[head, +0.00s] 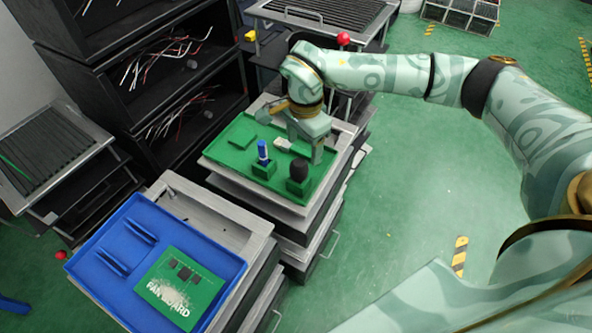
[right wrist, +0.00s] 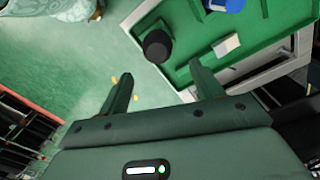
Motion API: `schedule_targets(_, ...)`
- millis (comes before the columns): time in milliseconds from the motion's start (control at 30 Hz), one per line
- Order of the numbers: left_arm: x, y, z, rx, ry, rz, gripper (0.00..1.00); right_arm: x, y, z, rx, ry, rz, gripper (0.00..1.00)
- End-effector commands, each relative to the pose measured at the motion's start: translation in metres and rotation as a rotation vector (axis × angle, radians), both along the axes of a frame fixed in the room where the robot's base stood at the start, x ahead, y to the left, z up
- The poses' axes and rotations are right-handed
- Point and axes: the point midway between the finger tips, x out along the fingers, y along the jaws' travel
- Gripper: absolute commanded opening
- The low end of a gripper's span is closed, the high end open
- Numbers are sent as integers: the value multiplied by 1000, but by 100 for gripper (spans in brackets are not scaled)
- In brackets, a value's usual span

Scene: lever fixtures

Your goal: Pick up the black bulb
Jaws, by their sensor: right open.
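The black bulb (head: 299,169) stands upright in a green holder at the near right corner of the green tray (head: 240,187). It also shows in the right wrist view (right wrist: 157,45), ahead of the fingertips and roughly between their lines. My right gripper (head: 308,146) is over the right part of the tray, just behind the bulb in the head view. In the right wrist view the right gripper (right wrist: 160,72) is open and empty, its fingers apart and not touching the bulb. My left gripper is not in view.
A blue bulb (head: 262,150) stands in a green holder left of the black one. A small white block (head: 283,144) lies behind them. A blue tray (head: 118,232) with a green fan board (head: 181,283) is at the near left. Dark shelves (head: 150,75) stand behind left.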

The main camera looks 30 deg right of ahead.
Motion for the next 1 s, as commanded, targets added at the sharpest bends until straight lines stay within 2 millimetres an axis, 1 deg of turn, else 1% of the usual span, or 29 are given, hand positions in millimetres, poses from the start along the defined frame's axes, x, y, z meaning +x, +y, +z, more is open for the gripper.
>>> schedule_targets(33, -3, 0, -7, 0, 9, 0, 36, 0, 0, -16, 0, 5, 0, 66)
schedule_targets(100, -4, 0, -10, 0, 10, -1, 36, 0, 0, -26, 1, 4, 0, 66)
schedule_targets(367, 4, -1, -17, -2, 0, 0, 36, -1, 2, -43, 2, 2, -1, 66)
schedule_targets(533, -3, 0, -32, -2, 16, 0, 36, -3, 10, -73, 3, 6, 0, 66)
schedule_targets(600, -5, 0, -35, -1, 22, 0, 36, -3, 9, -83, 1, 5, -2, 66)
schedule_targets(700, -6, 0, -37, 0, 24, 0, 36, -2, 8, -88, 2, 1, -2, 66)
schedule_targets(867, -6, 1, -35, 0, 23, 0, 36, -2, 8, -85, 1, -2, -2, 66)
schedule_targets(967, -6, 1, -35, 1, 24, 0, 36, -2, 8, -85, 1, -2, -2, 41)
schedule_targets(1000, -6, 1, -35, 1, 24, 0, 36, -2, 8, -85, 1, -2, -2, 30)
